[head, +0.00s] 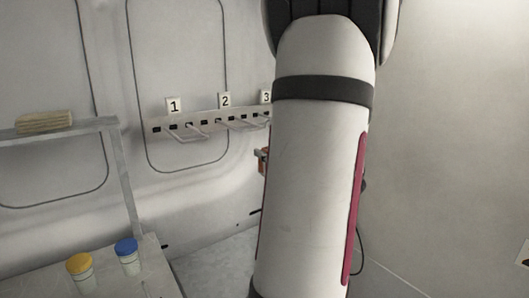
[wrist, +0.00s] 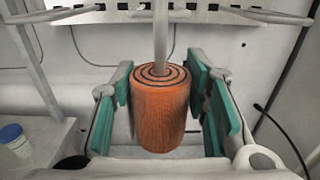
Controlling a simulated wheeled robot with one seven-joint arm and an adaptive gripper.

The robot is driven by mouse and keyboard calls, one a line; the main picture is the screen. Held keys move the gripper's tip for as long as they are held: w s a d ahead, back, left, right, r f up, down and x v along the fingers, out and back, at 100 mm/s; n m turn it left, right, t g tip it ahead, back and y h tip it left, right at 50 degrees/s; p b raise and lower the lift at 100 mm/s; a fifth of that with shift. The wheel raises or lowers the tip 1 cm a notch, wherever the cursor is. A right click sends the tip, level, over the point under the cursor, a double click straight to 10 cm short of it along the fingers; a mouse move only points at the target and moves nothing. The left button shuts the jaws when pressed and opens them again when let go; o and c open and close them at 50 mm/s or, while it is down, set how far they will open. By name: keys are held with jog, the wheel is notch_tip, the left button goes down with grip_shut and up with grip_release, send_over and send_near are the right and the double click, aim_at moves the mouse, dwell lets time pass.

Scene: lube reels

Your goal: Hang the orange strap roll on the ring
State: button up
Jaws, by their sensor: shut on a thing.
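The orange strap roll (wrist: 160,115) stands upright between the teal pads of my gripper (wrist: 165,110) in the wrist view, its dark spiral end facing up. My gripper is shut on it. A grey rod (wrist: 160,38) runs down from the top of the picture to the middle of the roll's spiral end; I cannot tell whether it enters the roll. Wire rings (wrist: 262,15) stick out from the wall rail above the roll. In the head view the rings (head: 186,136) show left of my arm, which hides most of my gripper and the roll.
Number plates 1 (head: 174,106), 2 (head: 225,100) and 3 (head: 266,97) sit above the rail (head: 160,126). A blue-capped jar (head: 127,256) and a yellow-capped jar (head: 80,274) stand on the table at lower left. A shelf (head: 90,127) holds a tan block (head: 44,122).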

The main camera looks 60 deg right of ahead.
jog(key=w+d+f+b, duration=0.3)
jog(key=w+d, duration=0.1)
jog(key=w, duration=0.3)
jog(key=shift+w, duration=0.35)
dwell(0.8)
dwell(0.3)
jog(key=o, duration=1.4)
jog(key=v, duration=1.2)
